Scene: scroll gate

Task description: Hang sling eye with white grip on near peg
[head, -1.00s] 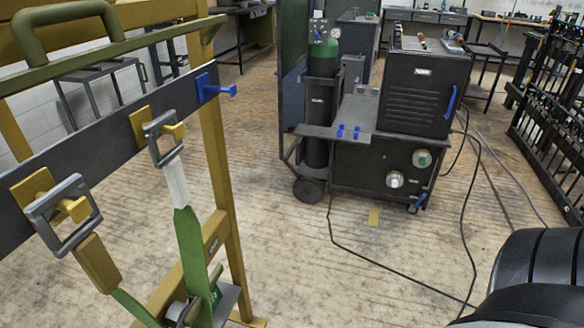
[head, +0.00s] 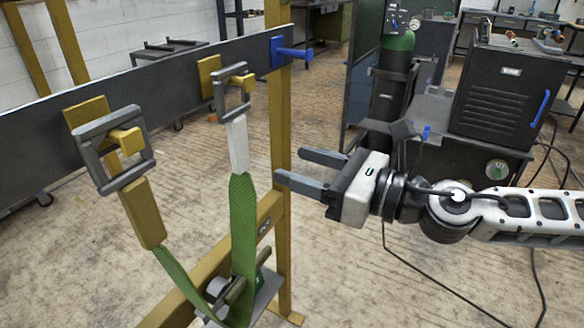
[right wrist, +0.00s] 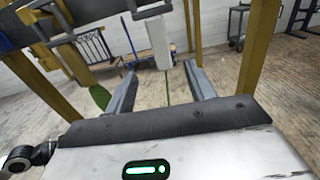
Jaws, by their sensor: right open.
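The sling eye with white grip is a grey square ring (head: 231,90) with a white sleeve (head: 238,144) on a green strap (head: 243,218). Its ring hangs around the middle yellow peg (head: 245,81). A second grey ring (head: 112,148) with a mustard grip (head: 142,212) hangs on the nearest yellow peg (head: 129,141). A blue peg (head: 296,53) at the far end is empty. My right gripper (head: 291,166) is open and empty, right of the white sleeve and apart from it. In the right wrist view the white sleeve (right wrist: 159,40) shows beyond the open fingers (right wrist: 160,70). My left gripper is out of view.
The pegs sit on a dark crossbar (head: 170,82) carried by a yellow post (head: 280,235). A trolley with a green-topped cylinder (head: 391,85) and a black welding unit (head: 505,92) stands behind my right arm. The floor between is mostly bare.

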